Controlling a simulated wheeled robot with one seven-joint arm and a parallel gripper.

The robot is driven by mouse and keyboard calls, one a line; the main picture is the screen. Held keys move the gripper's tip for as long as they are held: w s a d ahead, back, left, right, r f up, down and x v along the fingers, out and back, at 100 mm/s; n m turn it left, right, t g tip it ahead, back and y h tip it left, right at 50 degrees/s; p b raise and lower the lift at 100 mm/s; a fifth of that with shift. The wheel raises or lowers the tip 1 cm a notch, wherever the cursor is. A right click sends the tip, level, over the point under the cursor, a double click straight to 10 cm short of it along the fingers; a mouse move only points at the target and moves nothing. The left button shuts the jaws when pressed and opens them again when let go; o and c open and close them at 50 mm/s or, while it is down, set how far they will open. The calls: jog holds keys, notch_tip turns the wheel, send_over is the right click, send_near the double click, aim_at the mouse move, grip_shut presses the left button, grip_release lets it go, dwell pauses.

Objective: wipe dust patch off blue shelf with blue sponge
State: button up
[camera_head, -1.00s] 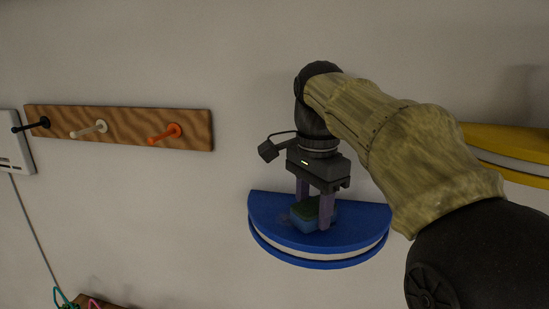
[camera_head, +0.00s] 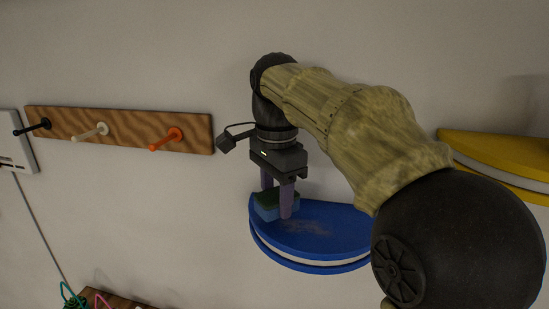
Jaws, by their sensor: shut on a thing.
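The blue shelf (camera_head: 325,250) is a half-round board on the wall, right of the picture's middle, partly behind my arm. A faint greyish dust patch (camera_head: 308,228) shows on its top, just right of the sponge. The blue sponge (camera_head: 268,212) has a dark green top layer and is at the shelf's left end. My gripper (camera_head: 277,200) points down and is shut on the sponge, one finger on each side. The sponge appears to be at the shelf's surface; I cannot tell whether it touches.
A wooden peg rail (camera_head: 120,129) with black, white and orange pegs is on the wall to the left. A yellow shelf (camera_head: 500,150) is on the right, close behind my arm. A wooden surface (camera_head: 115,300) with coloured items is at the bottom left.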

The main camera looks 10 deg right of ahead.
jog(key=shift+s+d+r+p, duration=0.15)
jog(key=shift+r+p, duration=0.2)
jog(key=shift+r, duration=0.25)
jog(key=shift+s+a+r+p, duration=0.1)
jog(key=shift+r+p, duration=0.25)
jog(key=shift+r, duration=0.25)
jog(key=shift+w+d+r+p, duration=0.1)
jog(key=shift+r+p, duration=0.45)
jog(key=shift+r, duration=0.05)
jog(key=shift+r+p, duration=0.35)
jog(key=shift+r, duration=0.55)
